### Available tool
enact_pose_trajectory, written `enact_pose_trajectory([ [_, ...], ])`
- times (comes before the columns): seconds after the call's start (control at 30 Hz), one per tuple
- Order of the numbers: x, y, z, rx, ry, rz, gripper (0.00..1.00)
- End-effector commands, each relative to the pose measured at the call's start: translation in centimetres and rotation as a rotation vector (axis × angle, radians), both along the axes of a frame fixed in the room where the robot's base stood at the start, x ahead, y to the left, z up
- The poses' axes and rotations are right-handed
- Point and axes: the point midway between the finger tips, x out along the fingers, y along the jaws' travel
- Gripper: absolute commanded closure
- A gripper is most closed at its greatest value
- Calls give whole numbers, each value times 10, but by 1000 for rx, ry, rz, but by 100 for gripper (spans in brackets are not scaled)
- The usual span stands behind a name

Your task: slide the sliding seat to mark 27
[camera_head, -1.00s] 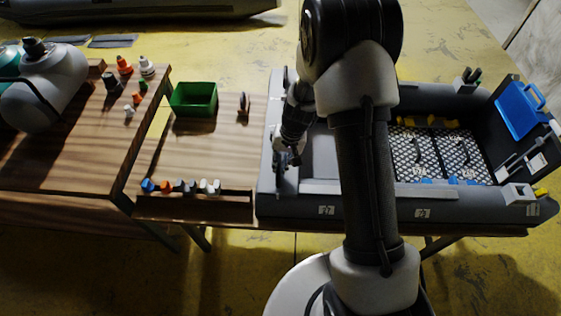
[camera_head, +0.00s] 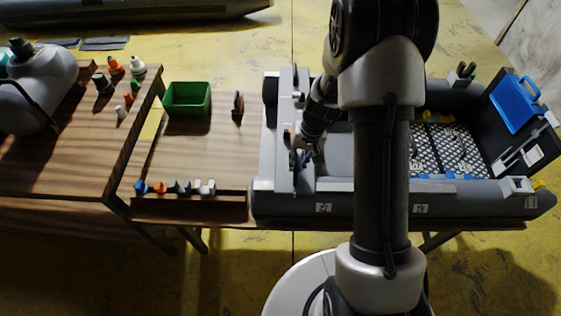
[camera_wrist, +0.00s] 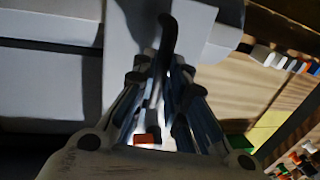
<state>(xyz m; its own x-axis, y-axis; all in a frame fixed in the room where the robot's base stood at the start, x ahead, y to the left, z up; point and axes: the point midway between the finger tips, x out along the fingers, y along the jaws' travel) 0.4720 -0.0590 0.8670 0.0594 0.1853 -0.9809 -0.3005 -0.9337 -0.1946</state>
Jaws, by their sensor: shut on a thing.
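The sliding seat (camera_head: 285,120) is a grey plank lying crosswise over the left part of the dark grey inflatable boat (camera_head: 370,205). In the wrist view it is a pale slab (camera_wrist: 125,50) with a dark upright grip (camera_wrist: 168,35). My gripper (camera_head: 303,158) is down at the seat, its fingers (camera_wrist: 160,95) shut around the grip; the exact contact is partly hidden.
A pale rail (camera_head: 338,185) runs along the near tube, partly behind my arm. A blue case (camera_head: 518,105) and a mesh floor lie in the boat's right part. A green bin (camera_head: 188,97) and several small fittings stand on the wooden tables at left.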

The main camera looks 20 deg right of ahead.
Motion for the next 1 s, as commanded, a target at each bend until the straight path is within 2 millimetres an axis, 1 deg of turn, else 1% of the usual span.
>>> enact_pose_trajectory([
  [0.03,-4,-15,-2,0,0,-8,100],
  [0.2,-17,-52,-1,0,-1,-6,100],
  [0.3,-22,-68,-1,0,-1,-5,100],
  [0.4,-26,-80,-1,0,0,-3,100],
  [0.5,-28,-87,0,0,-1,-2,100],
  [0.6,-29,-90,0,0,0,-1,100],
  [0.9,-29,-90,0,0,0,0,100],
  [0.93,-29,-90,0,0,0,0,86],
  [1.0,-29,-90,0,0,0,0,81],
])
